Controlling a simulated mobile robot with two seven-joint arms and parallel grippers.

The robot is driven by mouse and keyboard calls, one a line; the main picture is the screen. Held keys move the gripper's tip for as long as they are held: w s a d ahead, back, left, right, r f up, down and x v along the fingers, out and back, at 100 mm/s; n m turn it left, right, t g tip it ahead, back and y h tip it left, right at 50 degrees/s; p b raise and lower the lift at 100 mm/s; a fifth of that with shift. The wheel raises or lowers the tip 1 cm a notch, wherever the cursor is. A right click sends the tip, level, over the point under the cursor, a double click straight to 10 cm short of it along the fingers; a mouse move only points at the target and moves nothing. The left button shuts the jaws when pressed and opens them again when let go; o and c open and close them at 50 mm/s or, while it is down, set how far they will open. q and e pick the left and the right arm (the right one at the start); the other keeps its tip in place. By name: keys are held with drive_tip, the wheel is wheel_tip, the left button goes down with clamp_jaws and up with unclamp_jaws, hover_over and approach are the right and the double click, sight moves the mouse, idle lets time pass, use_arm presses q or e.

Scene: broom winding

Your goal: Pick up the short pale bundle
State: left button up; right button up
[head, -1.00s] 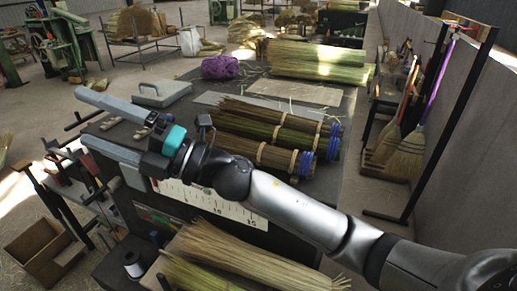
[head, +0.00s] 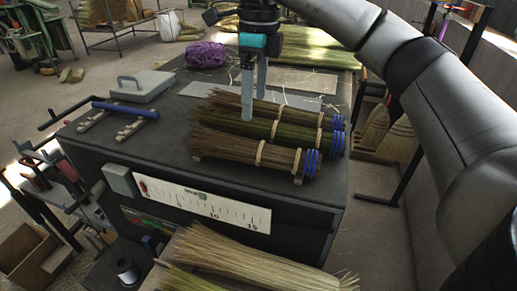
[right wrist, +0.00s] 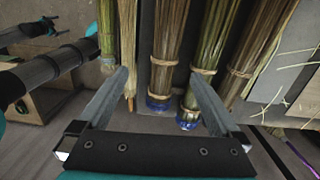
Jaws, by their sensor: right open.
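Three bound bundles with blue ends lie side by side on the dark table: a near tan one (head: 235,147), a green middle one (head: 262,127) and a far brown one (head: 285,110). A paler straw bundle (head: 255,262) lies lower, in front of the table. I cannot tell for certain which is the short pale bundle. My right gripper (head: 255,110) points down with open, empty jaws above the table bundles. In the right wrist view, the near tan bundle (right wrist: 165,45) and green bundle (right wrist: 205,50) show between its fingers (right wrist: 165,95).
A blue rod (head: 125,109) rests on wooden supports at the table's left. A scale plate (head: 200,200) is on the table's front. Large green bundles (head: 315,50) lie at the back.

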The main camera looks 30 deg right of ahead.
drive_tip(key=shift+h, duration=0.3)
drive_tip(key=shift+s+d+f+b, duration=0.15)
drive_tip(key=shift+d+f, duration=0.1)
drive_tip(key=shift+f, duration=2.15)
drive_tip(key=shift+s+d+f+b, duration=0.1)
drive_tip(key=shift+d+f+b, duration=0.15)
drive_tip(key=shift+f, duration=2.15)
drive_tip(key=shift+s+d+f+b, duration=0.1)
drive_tip(key=shift+d+f, duration=0.2)
drive_tip(key=shift+f, duration=2.1)
drive_tip(key=c, duration=1.5)
drive_tip(key=shift+r, duration=0.1)
wheel_tip(320, 180, up, 20)
drive_tip(key=p, duration=0.3)
